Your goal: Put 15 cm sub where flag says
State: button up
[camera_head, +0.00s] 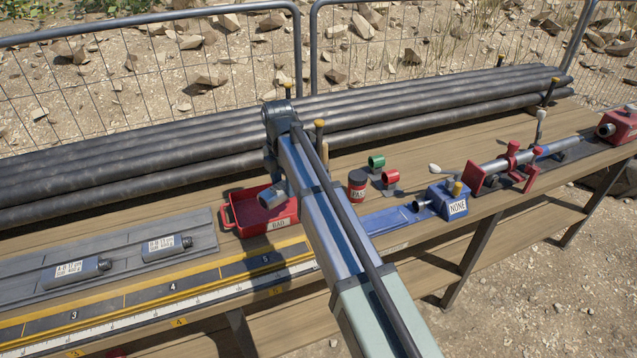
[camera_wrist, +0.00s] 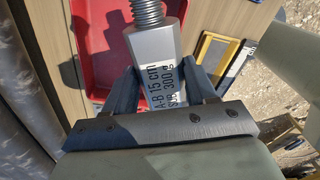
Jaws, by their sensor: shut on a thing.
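My gripper (camera_wrist: 160,84) is shut on a grey metal sub (camera_wrist: 155,48), one finger on each side of it. The sub's label reads "A-B 15 cm" with a further line partly covered, and its threaded end points away from my palm. In the head view the held sub (camera_head: 272,197) is a dark cylinder above the red tray marked BAD (camera_head: 279,225). The same tray (camera_wrist: 88,50) lies behind the sub in the wrist view. My gripper (camera_head: 278,180) is partly hidden by my arm. A blue block marked NONE (camera_head: 457,208) stands to the right.
Two labelled dark subs (camera_head: 76,271) lie on a grey mat (camera_head: 130,250) at the left. A yellow-edged ruler (camera_head: 140,292) runs along the front. Long pipes (camera_head: 110,155) line the back.

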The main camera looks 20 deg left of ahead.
jog(key=w+a+m, duration=0.1)
jog(key=a+m, duration=0.3)
jog(key=a, duration=0.2)
jog(key=shift+f, duration=4.1)
jog(key=shift+f, duration=0.25)
jog(key=o, duration=1.4)
jog(key=shift+c, duration=0.2)
jog(key=shift+o, duration=0.3)
jog(key=shift+o, duration=1)
